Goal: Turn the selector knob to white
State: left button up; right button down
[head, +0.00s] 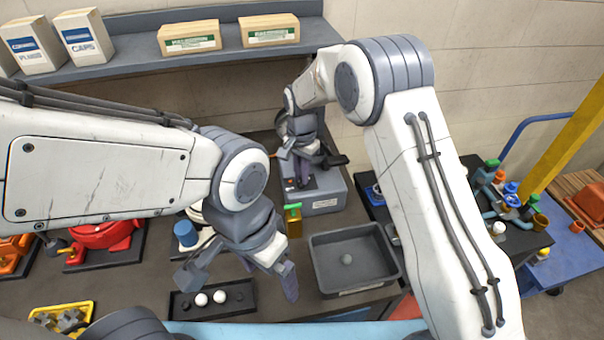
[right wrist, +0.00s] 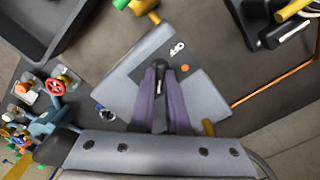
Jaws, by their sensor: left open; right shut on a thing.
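The selector box (head: 322,195) is a grey block with a pale label on its front, standing at the back of the bench. My right gripper (head: 303,180) reaches down onto its top. In the right wrist view, the purple fingers are shut on the black selector knob (right wrist: 160,66), on the dark top panel of the box (right wrist: 125,80). A white mark and an orange dot show beside the knob. I cannot tell which mark the knob points at. My left gripper (head: 238,282) is open and empty over the front of the bench, apart from the box.
A dark tray (head: 240,309) with white balls lies under my left gripper. A grey bin (head: 382,268) with one ball stands in front of the box. A red part (head: 105,236) is at left. A shelf (head: 130,70) with cartons runs along the back wall.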

jog(key=shift+w+r, duration=0.1)
jog(key=c, duration=0.9)
grip_release()
jog(key=shift+r, duration=0.35)
notch_tip(320, 180, up, 10)
jog(key=b, duration=0.2)
jog(key=shift+f, duration=0.15)
